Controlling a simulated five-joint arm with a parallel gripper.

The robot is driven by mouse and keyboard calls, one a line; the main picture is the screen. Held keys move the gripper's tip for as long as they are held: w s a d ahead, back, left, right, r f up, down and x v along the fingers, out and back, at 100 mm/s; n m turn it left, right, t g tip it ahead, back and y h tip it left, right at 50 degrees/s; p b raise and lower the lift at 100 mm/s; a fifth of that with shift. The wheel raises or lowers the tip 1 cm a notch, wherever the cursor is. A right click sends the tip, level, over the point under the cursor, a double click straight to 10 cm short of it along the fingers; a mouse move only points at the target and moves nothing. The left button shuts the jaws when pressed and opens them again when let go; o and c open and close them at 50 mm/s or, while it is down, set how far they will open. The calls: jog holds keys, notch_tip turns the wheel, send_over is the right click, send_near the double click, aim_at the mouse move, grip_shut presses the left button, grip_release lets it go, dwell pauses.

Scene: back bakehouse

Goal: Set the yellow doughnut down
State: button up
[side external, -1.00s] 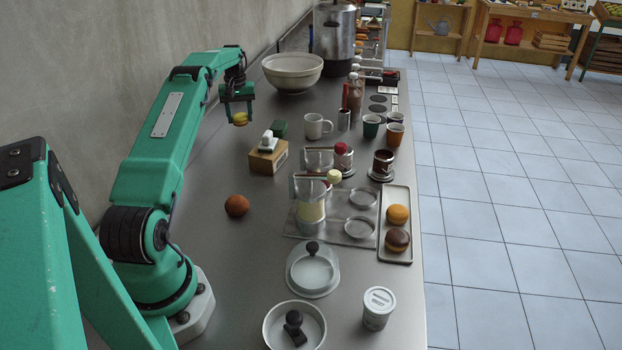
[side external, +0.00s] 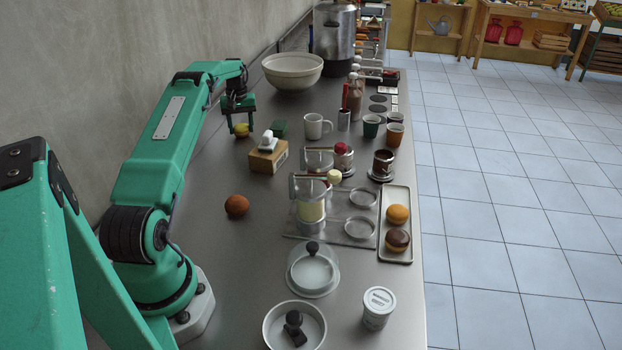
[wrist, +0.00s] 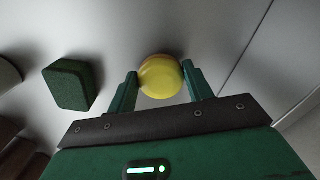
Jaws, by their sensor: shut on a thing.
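The yellow doughnut (side external: 241,129) is between the fingers of my gripper (side external: 240,124), low over the steel counter, left of the wooden block. In the wrist view the yellow doughnut (wrist: 160,77) shows between the two green fingertips of my gripper (wrist: 160,84), which is shut on it. I cannot tell whether its underside touches the counter.
A green block (side external: 280,128) and a wooden block (side external: 268,160) with a white item on top stand just right of my gripper. A cream bowl (side external: 292,71) is behind. The counter (side external: 215,165) between is bare.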

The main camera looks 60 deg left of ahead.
aim_at(241, 127)
jog(key=shift+f, duration=0.1)
jog(key=o, duration=0.8)
jog(key=shift+c, duration=0.2)
notch_tip(241, 127, up, 12)
dwell(0.5)
